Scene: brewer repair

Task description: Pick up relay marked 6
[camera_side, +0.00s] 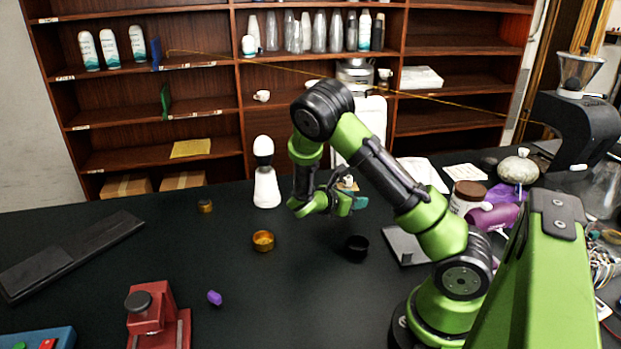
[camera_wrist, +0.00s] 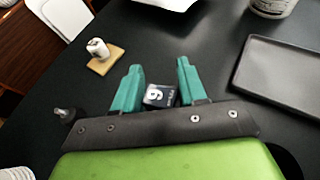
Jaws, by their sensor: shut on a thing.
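The relay marked 6 (camera_wrist: 160,96) is a small dark block with a white 6 on its face. In the wrist view it sits between the two teal fingers, close to the gripper's palm. My gripper (camera_wrist: 159,68) is shut on it. In the side view my gripper (camera_side: 358,203) hangs over the middle of the black table, right of a white bottle. There the relay is hidden by the fingers and arm, and the gap below it is hard to judge.
A dark tray (camera_wrist: 290,72) lies to the right in the wrist view; a small white item (camera_wrist: 97,48) on a tan pad is at left. A black cup (camera_side: 356,247), brass cup (camera_side: 263,241) and white bottle (camera_side: 266,187) stand nearby. The front middle table is mostly clear.

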